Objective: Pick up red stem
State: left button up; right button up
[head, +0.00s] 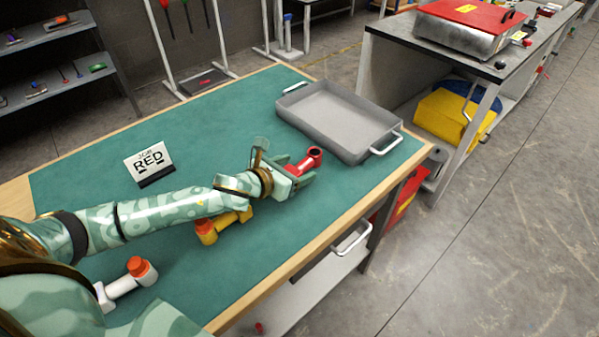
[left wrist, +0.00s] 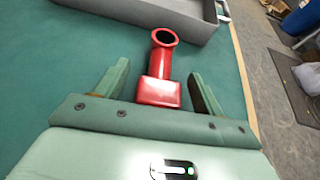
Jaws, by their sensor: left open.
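The red stem (head: 309,160) lies on the green bench mat (head: 95,190), near the grey tray. In the left wrist view the red stem (left wrist: 160,75) has a round open end pointing away and a square block end near my palm. My left gripper (head: 292,172) is open around it. In the left wrist view its two fingers (left wrist: 158,88) stand on either side of the block end, with gaps on both sides. Part of the stem is hidden by my gripper in the head view. My right gripper is not in view.
A grey tray (head: 325,118) with white handles stands just beyond the stem. A sign reading RED (head: 150,160) stands at the left. The bench edge is at the right.

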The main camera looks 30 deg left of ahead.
pick_arm(q)
jog(key=shift+x, duration=1.05)
jog(key=shift+s, duration=0.1)
jog(key=c, duration=1.2)
jog(key=shift+o, duration=0.2)
